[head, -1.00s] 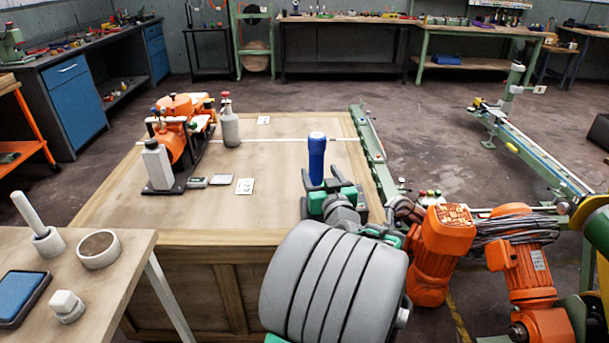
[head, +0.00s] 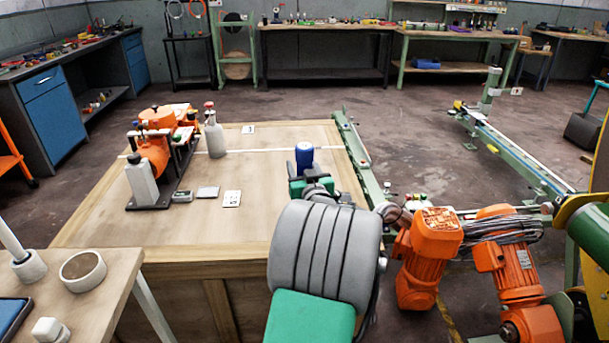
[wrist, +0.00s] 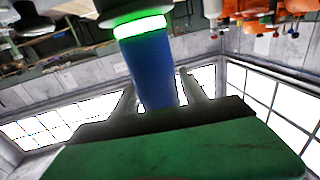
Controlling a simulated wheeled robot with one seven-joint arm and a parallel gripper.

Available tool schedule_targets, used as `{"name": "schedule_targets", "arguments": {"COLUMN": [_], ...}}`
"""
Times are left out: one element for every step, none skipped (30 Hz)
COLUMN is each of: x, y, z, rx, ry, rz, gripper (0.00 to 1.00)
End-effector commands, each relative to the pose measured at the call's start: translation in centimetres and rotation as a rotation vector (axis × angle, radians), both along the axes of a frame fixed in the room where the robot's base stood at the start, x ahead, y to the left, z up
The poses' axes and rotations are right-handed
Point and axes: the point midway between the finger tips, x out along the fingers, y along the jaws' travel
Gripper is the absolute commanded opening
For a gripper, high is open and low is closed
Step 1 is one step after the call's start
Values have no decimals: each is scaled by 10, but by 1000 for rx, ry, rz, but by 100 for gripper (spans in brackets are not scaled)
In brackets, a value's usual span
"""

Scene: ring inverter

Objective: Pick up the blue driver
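The blue driver (head: 304,156) is a blue cylinder, upright in the head view, with its lower end hidden behind my gripper (head: 308,180). In the wrist view the blue driver (wrist: 152,72) rises between the two fingers of my gripper (wrist: 158,88), one close along each side. A bright green glowing ring and a wider head show at its far end. My gripper appears shut on it. The driver and gripper appear in front of the wooden workbench (head: 270,215), near its right side.
An orange fixture (head: 152,155) and a grey bottle (head: 214,137) stand on the bench's left part. Green rails (head: 350,150) run along its right edge, with orange motors (head: 428,255) nearby. A smaller table (head: 110,275) with loose parts is at the lower left.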

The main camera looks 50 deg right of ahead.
Motion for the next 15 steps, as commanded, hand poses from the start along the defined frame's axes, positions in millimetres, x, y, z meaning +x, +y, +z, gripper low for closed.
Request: {"name": "schedule_targets", "arguments": {"x": [0, 0, 0, 0, 0, 0, 0, 0, 0, 0, 0, 0, 0, 0, 0], "y": [0, 0, 0, 0, 0, 0, 0, 0, 0, 0, 0, 0, 0, 0, 0], "z": [0, 0, 0, 0, 0, 0, 0, 0, 0, 0, 0, 0, 0, 0, 0], "rx": [0, 0, 0, 0, 0, 0, 0, 0, 0, 0, 0, 0, 0, 0, 0], "ry": [0, 0, 0, 0, 0, 0, 0, 0, 0, 0, 0, 0, 0, 0, 0], "rz": [0, 0, 0, 0, 0, 0, 0, 0, 0, 0, 0, 0, 0, 0, 0], "gripper": [46, 43, 40, 38, 35, 32, 29, 27, 24, 21, 19, 15, 13, 11, 7]}}
